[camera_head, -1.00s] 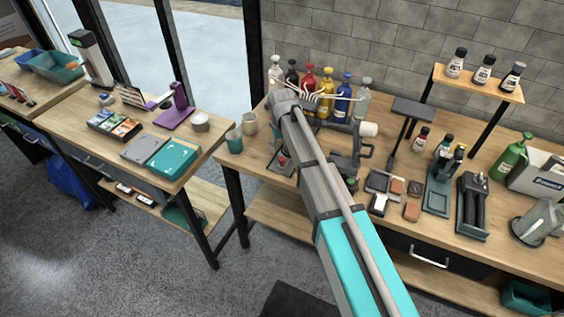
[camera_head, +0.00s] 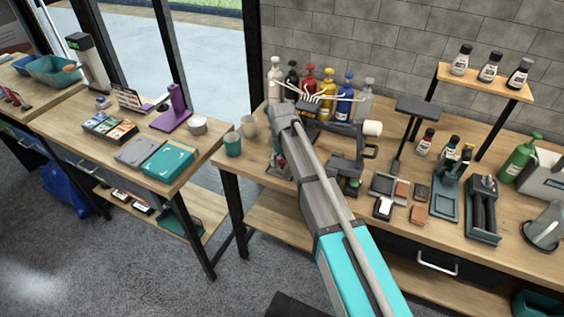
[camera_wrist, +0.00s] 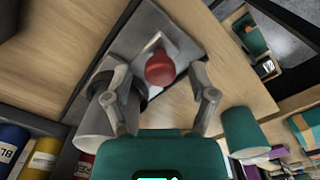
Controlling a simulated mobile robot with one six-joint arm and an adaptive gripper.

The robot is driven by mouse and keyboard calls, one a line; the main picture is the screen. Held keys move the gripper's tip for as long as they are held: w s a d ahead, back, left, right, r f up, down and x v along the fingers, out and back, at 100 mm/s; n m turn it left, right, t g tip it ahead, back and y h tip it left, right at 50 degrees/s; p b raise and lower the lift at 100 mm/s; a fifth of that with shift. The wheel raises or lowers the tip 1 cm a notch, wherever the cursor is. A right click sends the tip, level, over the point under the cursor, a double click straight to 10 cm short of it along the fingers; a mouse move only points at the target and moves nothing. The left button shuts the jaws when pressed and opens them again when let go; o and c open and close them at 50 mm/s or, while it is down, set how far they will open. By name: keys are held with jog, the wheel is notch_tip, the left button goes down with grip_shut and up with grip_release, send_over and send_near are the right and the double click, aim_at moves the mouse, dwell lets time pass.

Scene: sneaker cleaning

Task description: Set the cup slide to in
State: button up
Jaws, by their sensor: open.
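A round red knob (camera_wrist: 160,68) stands on a pale piece on a grey plate (camera_wrist: 128,42) in the wrist view. I take this to be the cup slide, but its travel and in or out position cannot be read. My gripper (camera_wrist: 163,102) is open, with one finger on each side just short of the knob, and nothing held. In the head view my own arm hides most of the gripper and the plate. The teal cup also shows in the wrist view (camera_wrist: 244,132).
Several coloured bottles (camera_head: 345,100) stand behind my arm near the wall. A dark stand with a white roller (camera_head: 372,129) and small blocks (camera_head: 419,214) lie to the right. The bench's left edge is close to the cups. A second table (camera_head: 75,128) stands left, across a gap.

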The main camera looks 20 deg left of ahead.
grip_shut()
jog(key=w, duration=0.9)
jog(key=shift+d, duration=0.3)
jog(key=shift+s, duration=0.1)
grip_release()
jog(key=shift+s, duration=0.2)
